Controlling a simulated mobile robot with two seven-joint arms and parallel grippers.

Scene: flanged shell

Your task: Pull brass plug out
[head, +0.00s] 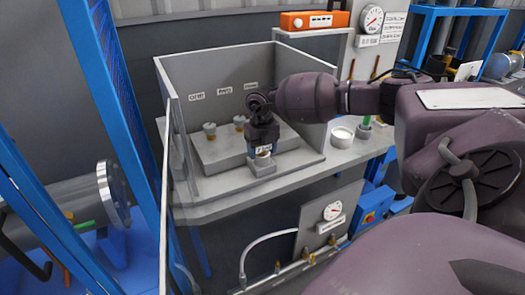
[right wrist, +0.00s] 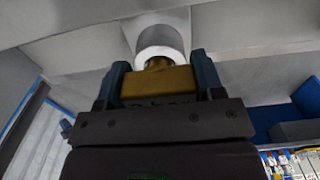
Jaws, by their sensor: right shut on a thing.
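My right gripper (head: 263,150) reaches down into the grey open-fronted booth (head: 205,97), at the front right of a raised grey block (head: 215,152). In the right wrist view its two blue fingers (right wrist: 160,68) are shut on the brass plug (right wrist: 157,86), a yellow-brown body. A narrower brass neck meets a pale round collar (right wrist: 160,42) beyond the fingertips. I cannot tell whether the neck is still inside the collar. In the head view the gripper mostly hides the plug, above a small grey base (head: 262,169). My left gripper is not in view.
Two other pale fittings (head: 210,131) and (head: 239,122) stand on the raised block, under small wall labels (head: 224,89). A white round cup (head: 342,137) stands on the bench right of the booth. The booth walls close in the sides and back.

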